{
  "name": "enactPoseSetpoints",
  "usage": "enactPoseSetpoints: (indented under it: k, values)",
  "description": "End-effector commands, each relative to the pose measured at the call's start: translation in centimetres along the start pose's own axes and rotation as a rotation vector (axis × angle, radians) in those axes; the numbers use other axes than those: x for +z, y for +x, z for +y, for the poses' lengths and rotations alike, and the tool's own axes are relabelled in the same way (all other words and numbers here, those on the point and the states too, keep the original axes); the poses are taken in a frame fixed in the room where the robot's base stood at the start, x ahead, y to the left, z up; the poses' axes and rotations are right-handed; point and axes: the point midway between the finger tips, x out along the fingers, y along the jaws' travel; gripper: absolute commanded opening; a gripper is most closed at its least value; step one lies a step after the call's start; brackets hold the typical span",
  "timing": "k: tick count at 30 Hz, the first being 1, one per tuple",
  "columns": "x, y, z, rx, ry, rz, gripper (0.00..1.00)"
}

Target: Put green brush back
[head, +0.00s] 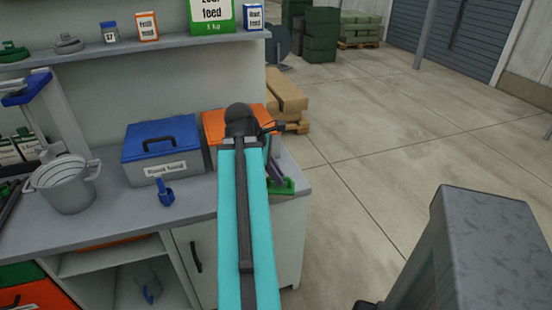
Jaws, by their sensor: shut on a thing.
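My gripper (276,168) is at the right end of the workbench, pointing down and partly hidden behind my teal arm. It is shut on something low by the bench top. A green piece (284,187), which looks like the green brush, shows right at the fingertips near the bench's right edge. Most of it is hidden by my arm, so its full shape and whether it touches the bench cannot be told.
On the bench (120,228) stand a grey bucket (68,190), a blue-lidded box (163,165), a small blue scoop (166,193) and an orange-lidded box (212,125) behind my arm. A shelf (120,60) with jars and packets runs above. Open floor (370,130) lies right.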

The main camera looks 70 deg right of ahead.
Motion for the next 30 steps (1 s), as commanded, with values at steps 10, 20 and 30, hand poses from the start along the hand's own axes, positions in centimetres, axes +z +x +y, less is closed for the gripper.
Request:
enactPoseSetpoints:
  k: [10,20,30]
  values:
    - [0.0,-0.2,1.1,-0.002,-0.001,-0.001,0.0]
    - [-0.2,0.1,1.8,-0.002,-0.001,0.0,0.0]
    - [-1.0,1.0,4.8,-0.002,0.0,0.0,0.0]
